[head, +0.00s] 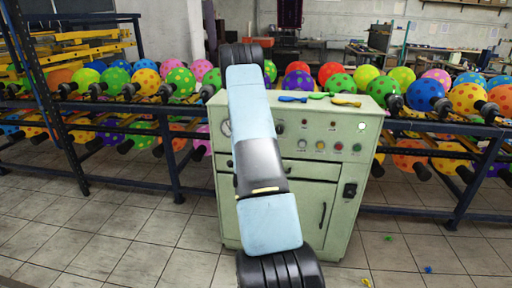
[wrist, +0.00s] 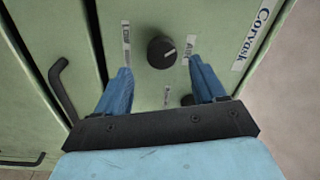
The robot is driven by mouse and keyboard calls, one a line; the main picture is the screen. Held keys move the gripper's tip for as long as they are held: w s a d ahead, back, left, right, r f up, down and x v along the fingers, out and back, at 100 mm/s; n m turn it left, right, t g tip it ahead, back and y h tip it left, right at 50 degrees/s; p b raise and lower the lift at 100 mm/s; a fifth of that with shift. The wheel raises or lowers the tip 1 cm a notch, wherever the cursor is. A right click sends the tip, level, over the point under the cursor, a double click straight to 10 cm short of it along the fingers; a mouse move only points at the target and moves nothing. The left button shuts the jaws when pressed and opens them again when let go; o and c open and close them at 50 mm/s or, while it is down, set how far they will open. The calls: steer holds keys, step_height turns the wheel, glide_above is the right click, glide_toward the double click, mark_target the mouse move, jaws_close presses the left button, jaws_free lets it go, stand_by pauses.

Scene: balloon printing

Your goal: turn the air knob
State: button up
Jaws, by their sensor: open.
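A round black knob (wrist: 162,52) with a pale pointer line sits on a green panel in the wrist view. Small white labels stand on both sides of it and below it; their print is hard to read. My gripper (wrist: 160,66) is open, with its two blue fingers spread. The fingertips lie to the left and right below the knob in the picture, and nothing is between them. I cannot tell their exact distance from the panel. In the head view my arm covers part of the green machine (head: 340,165), and my gripper cannot be made out.
A dark bar handle (wrist: 62,90) stands out from the panel at the left in the wrist view. Balloon racks (head: 452,205) flank the machine. Small balloons (head: 346,101) lie on its top. Tiled floor is mostly clear.

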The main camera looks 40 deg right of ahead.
steer(key=v, duration=0.9)
steer(key=shift+a, duration=0.1)
steer(key=w+a+r+n+y, duration=0.55)
steer(key=a+r, duration=0.25)
steer(key=r, duration=0.3)
steer(key=s+a+r+n+y, duration=0.2)
steer(key=a+r+n+y, duration=0.35)
steer(key=a+r, duration=0.55)
steer(key=s+a+r+n+g+y, duration=0.1)
steer(key=s+a+r+n+g, duration=0.1)
steer(key=s+a+r+n, duration=0.3)
steer(key=s+a+r+n+g+y, duration=0.1)
steer(key=s+a+n+y, duration=0.15)
steer(key=s+a, duration=0.5)
steer(key=s+a+r+n+g, duration=0.1)
steer(key=s+n, duration=0.2)
steer(key=s, duration=0.6)
steer(key=s+a+r+n+g, duration=0.2)
steer(key=s+n, duration=0.1)
steer(key=s, duration=0.6)
steer(key=shift+a, duration=0.25)
steer(key=shift+s+r, duration=0.1)
steer(key=shift+r, duration=0.05)
